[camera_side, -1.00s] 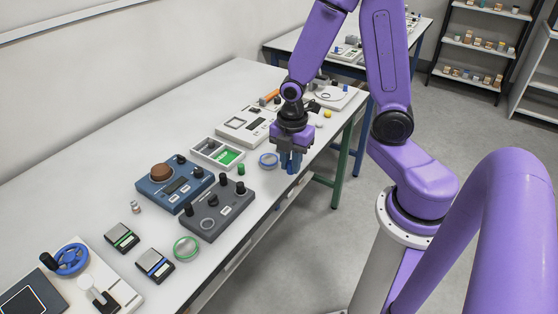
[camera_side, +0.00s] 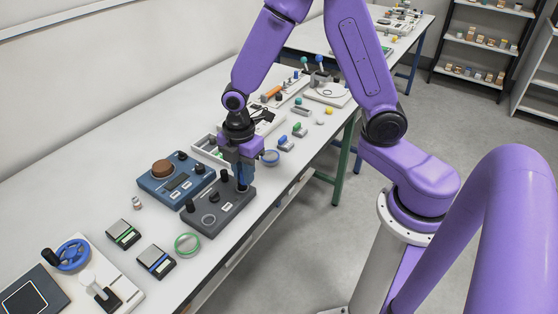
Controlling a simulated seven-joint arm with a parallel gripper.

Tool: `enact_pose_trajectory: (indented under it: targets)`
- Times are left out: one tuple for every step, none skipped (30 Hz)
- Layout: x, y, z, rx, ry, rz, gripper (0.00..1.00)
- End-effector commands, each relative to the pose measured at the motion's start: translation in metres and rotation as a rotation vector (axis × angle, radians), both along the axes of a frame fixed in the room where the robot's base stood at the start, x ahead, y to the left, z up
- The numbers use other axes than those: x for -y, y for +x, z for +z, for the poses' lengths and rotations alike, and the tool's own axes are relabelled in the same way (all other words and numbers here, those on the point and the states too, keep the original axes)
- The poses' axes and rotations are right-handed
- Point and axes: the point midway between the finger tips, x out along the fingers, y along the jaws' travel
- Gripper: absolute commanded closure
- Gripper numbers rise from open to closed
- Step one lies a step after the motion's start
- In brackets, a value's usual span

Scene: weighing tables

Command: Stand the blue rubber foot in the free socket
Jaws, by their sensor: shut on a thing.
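My gripper (camera_side: 243,187) points straight down over the right end of a dark grey unit (camera_side: 232,207). It is shut on the blue rubber foot, which is mostly hidden between the fingers and hard to tell from them. The fingertips are close to the unit's top; I cannot tell whether the foot touches it. Black posts stand on the unit, one (camera_side: 189,206) at its left corner and one (camera_side: 223,175) at the back. A small ring-like spot (camera_side: 208,220) shows near its front left edge; I cannot tell whether it is the free socket.
A blue unit (camera_side: 160,187) with a brown knob stands to the left. A green ring (camera_side: 187,244) and two small scales (camera_side: 123,234) lie in front. A tray (camera_side: 203,142) is behind my gripper.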

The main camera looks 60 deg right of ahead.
Motion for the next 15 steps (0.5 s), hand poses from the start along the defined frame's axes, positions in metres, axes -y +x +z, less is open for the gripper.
enact_pose_trajectory:
  targets:
    - [-0.017, 0.01, -0.004, -0.001, -0.001, -0.001, 1.0]
    - [-0.025, 0.015, -0.005, -0.002, -0.001, -0.004, 1.0]
    - [-0.036, 0.021, -0.007, -0.002, -0.001, -0.008, 1.0]
    - [-0.044, 0.026, -0.009, -0.001, 0.0, -0.012, 1.0]
    - [-0.051, 0.029, -0.01, -0.001, -0.001, -0.014, 1.0]
    - [-0.06, 0.034, -0.012, -0.001, -0.001, -0.018, 1.0]
    - [-0.066, 0.036, -0.014, -0.002, -0.001, -0.021, 1.0]
    - [-0.071, 0.039, -0.015, -0.001, -0.001, -0.024, 1.0]
    - [-0.078, 0.042, -0.016, -0.001, -0.001, -0.025, 1.0]
    - [-0.082, 0.044, -0.017, -0.001, 0.0, -0.028, 1.0]
    - [-0.085, 0.045, -0.018, -0.001, 0.0, -0.029, 1.0]
    - [-0.089, 0.047, -0.019, -0.001, -0.001, -0.032, 1.0]
    - [-0.091, 0.048, -0.019, -0.001, -0.001, -0.033, 1.0]
    - [-0.093, 0.049, -0.02, -0.001, -0.001, -0.034, 1.0]
    - [-0.094, 0.049, -0.021, -0.002, -0.001, -0.035, 1.0]
